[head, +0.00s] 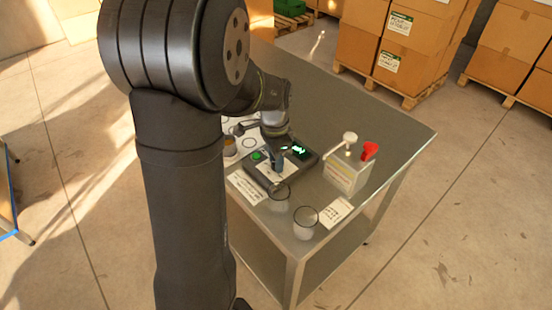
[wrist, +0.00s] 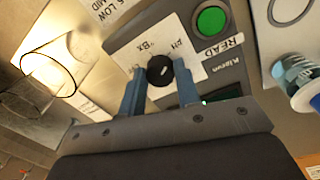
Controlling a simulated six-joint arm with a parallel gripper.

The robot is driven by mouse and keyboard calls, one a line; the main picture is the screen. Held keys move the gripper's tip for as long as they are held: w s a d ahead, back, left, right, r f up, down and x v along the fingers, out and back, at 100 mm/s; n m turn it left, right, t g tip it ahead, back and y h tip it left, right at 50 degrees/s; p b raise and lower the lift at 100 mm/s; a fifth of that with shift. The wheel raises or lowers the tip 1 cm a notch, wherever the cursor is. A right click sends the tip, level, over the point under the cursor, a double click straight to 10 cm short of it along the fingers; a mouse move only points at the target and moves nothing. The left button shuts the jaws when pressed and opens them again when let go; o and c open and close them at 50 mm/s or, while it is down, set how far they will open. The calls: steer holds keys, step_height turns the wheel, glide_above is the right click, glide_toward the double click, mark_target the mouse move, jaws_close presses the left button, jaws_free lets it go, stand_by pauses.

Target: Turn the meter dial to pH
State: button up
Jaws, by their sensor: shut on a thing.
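The grey meter (head: 264,174) sits on the metal table. Its face shows in the wrist view (wrist: 128,42), with a green READ button (wrist: 211,21). The round black dial (wrist: 160,71) has a short white mark and sits on a white label plate (wrist: 172,42) printed with "pH" and "°Bx"; a third marking is partly hidden by a finger. I cannot tell for sure which marking the white mark points at. My gripper (wrist: 159,76) is shut on the dial, one blue finger on each side. In the head view my gripper (head: 278,161) is down at the meter and hides the dial.
Two clear glasses (head: 280,197) (head: 306,224) stand in front of the meter. A pump dispenser box (head: 346,176) with a red part (head: 370,150) stands to the right. Printed cards (head: 247,187) (head: 335,212) lie nearby. The table's far right is bare.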

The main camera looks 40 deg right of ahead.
stand_by(0.3)
steer(key=o, duration=1)
steer(key=shift+r, duration=0.1)
steer(key=r, duration=1.1)
steer(key=w+r, duration=0.1)
steer(key=r, duration=0.5)
steer(key=shift+d+r, duration=0.15)
steer(key=shift+d, duration=0.05)
steer(key=f, duration=1.1)
steer(key=s+f, duration=0.1)
steer(key=f, duration=0.5)
steer(key=shift+a+f, duration=0.2)
steer(key=shift+f, duration=0.05)
